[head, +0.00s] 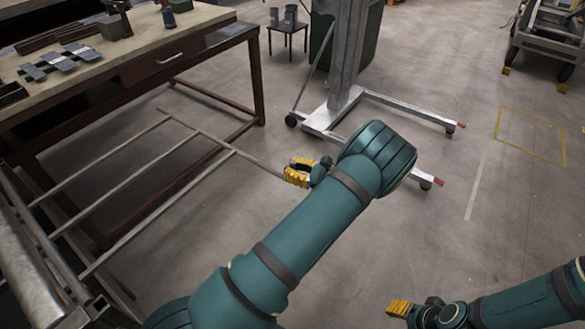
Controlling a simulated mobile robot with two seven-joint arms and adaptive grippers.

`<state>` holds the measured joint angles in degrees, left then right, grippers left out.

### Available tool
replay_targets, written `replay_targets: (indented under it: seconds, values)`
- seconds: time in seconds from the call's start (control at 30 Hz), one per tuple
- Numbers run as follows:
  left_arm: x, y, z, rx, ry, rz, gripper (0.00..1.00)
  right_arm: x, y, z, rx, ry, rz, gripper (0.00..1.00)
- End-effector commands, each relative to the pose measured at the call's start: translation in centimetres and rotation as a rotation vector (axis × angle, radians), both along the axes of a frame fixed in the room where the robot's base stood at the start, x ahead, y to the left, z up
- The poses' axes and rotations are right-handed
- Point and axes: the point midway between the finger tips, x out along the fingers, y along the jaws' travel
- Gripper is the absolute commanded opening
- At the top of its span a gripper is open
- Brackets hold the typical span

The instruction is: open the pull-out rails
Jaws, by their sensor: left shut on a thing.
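The pull-out rails (122,172) are several thin grey rods reaching out from the machine (28,268) at the lower left. A thin crossbar (212,141) runs across their far ends and extends right to my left gripper. My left gripper (298,173), with yellow fingers, is shut on the near right end of this crossbar. My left arm covers the floor beside it. My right gripper (399,308) is low at the right, away from the rails. Its yellow fingers show small, and I cannot tell whether they are open.
A workbench (105,58) with a drawer and metal parts stands at the upper left, close behind the rails. A wheeled lift stand (335,118) has its legs on the floor beyond my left arm. A small stool (288,30) and a cart (548,35) are farther back. Floor at the right is clear.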

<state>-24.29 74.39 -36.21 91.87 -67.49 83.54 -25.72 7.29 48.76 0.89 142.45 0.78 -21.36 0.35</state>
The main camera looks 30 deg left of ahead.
Motion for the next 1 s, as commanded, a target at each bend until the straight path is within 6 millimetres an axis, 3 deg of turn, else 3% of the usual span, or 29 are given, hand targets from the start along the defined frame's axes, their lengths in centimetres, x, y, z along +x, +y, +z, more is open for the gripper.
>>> replay_targets:
  seconds: [0.1, 0.13, 0.2, 0.63, 1.0]
  values:
    - [0.3, -0.2, 0.0, -0.005, -0.005, -0.01, 0.0, 0.0, 0.0, 0.0, 0.0, 0.0, 0.0, 0.47]
    - [0.3, -0.2, 0.0, -0.005, -0.006, -0.011, 0.26, 0.0, 0.0, 0.0, 0.0, 0.0, 0.0, 0.47]
    - [0.3, -0.2, 0.0, -0.004, -0.005, -0.01, 0.48, 0.0, 0.0, 0.0, 0.0, 0.0, 0.0, 0.47]
    - [0.3, -1.0, 0.0, -0.002, -0.004, -0.006, 0.48, 0.0, 0.0, 0.0, 0.0, 0.0, 0.0, 0.47]
    - [1.2, -8.0, 0.0, -0.003, -0.005, -0.01, 0.48, 0.0, 0.0, 0.0, 0.0, 0.0, 0.0, 0.47]
